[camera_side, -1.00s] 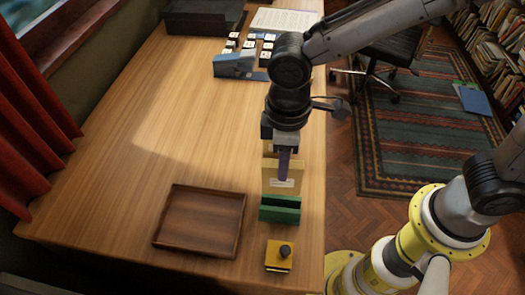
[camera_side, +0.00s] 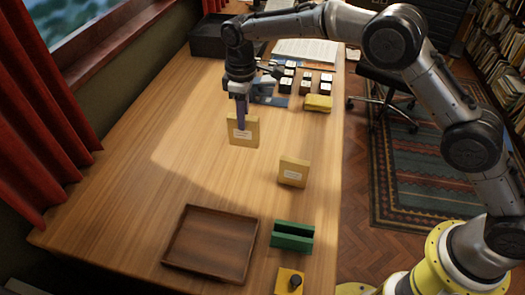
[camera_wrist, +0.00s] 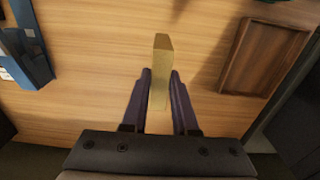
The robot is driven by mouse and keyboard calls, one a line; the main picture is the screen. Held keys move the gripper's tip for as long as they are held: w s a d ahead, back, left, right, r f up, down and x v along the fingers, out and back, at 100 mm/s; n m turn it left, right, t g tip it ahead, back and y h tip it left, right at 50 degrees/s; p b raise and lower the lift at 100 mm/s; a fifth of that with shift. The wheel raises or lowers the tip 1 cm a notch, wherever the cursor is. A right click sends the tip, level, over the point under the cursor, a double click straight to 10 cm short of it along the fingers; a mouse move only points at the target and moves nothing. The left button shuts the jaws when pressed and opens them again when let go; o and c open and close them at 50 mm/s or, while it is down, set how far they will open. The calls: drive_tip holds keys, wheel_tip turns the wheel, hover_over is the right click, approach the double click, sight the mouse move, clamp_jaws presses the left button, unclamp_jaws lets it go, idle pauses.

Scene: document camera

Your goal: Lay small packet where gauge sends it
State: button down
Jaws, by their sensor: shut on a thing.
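My gripper (camera_side: 241,125) is shut on a tan packet (camera_side: 245,136) with a white label and holds it upright over the left-middle of the desk. I cannot tell whether its lower edge touches the wood. In the wrist view the held packet (camera_wrist: 161,65) shows edge-on between the fingers (camera_wrist: 159,95). A second tan labelled packet (camera_side: 293,171) stands on the desk to the right and nearer the camera. A green slotted block (camera_side: 292,237), perhaps the gauge, stands in front of that, its slot empty. Which packet is smaller is unclear.
A brown wooden tray (camera_side: 178,255) lies empty left of the green block. A yellow block with a black knob (camera_side: 289,282) is at the front. Behind are a blue holder (camera_side: 265,92), a yellow piece (camera_side: 318,103), several small dark blocks and a dark tray (camera_side: 208,42). The left desk is clear.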

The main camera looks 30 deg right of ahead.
sight(247, 140)
drive_tip(key=shift+w+d+f, duration=0.1)
drive_tip(key=shift+d+f, duration=0.05)
drive_tip(key=shift+f, duration=1.3)
drive_tip(key=shift+s+d+f, duration=0.1)
drive_tip(key=shift+d+f, duration=0.05)
drive_tip(key=shift+f, duration=1.3)
drive_tip(key=shift+w+d+f, duration=0.1)
drive_tip(key=shift+d+f, duration=0.05)
drive_tip(key=shift+f, duration=1.3)
drive_tip(key=shift+f, duration=0.15)
drive_tip(key=c, duration=0.7)
unclamp_jaws()
